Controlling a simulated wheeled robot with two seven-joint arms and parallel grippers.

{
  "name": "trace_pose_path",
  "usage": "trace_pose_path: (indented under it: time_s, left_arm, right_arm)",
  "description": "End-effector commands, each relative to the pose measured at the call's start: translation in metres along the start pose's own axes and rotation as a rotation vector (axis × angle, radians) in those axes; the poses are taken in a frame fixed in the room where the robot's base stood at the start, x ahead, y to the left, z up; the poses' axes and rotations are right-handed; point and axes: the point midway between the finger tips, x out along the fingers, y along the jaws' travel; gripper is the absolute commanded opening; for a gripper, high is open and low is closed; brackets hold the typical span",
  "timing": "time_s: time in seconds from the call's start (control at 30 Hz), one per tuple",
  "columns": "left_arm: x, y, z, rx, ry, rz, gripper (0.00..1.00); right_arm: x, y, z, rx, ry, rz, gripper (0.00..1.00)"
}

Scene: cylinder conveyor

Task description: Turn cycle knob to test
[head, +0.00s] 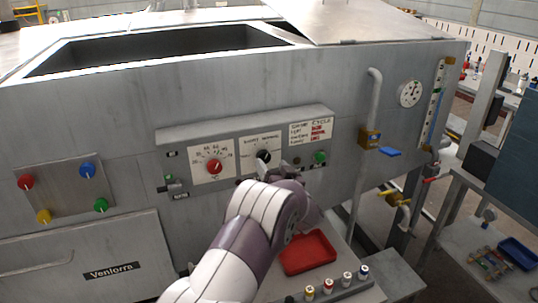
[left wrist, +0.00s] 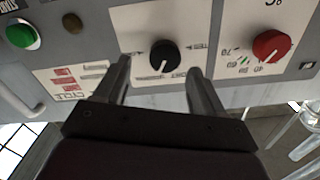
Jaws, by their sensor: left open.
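The black cycle knob (head: 263,156) sits on a white label plate in the middle of the grey machine's control panel. In the left wrist view the black knob (left wrist: 164,56) shows between my fingers, its white pointer mark directed down in the picture. The label words around it appear upside down there and are partly hidden; one at its right seems to read TEST. My left gripper (left wrist: 159,66) is open, one finger on each side of the knob, with no clear contact. In the head view my left arm largely hides the left gripper (head: 266,174). My right gripper is not in view.
A red dial knob (head: 214,167) is left of the black knob, and a green button (head: 320,157) is right of it. A panel lip (head: 245,123) juts out above. A red tray (head: 307,252) lies below. A vertical pipe (head: 365,130) runs farther right.

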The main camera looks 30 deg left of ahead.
Motion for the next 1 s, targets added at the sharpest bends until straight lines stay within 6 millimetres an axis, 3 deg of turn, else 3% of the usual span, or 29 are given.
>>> trace_pose_path:
  time_s: [0.2, 0.57, 0.77, 1.0]
  left_arm:
    - [0.034, -0.001, -0.001, -0.001, -0.001, -0.001, 0.69]
    - [0.042, 0.001, 0.000, -0.001, 0.000, 0.002, 0.69]
    - [0.042, 0.001, 0.000, -0.001, 0.000, 0.002, 0.13]
    - [0.042, 0.001, 0.001, -0.011, -0.001, 0.002, 0.13]
  right_arm:
    - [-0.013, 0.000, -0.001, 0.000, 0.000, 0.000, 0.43]
    - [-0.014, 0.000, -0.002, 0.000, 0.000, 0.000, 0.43]
    - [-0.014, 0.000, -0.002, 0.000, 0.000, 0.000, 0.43]
    - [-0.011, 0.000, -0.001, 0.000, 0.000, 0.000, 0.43]
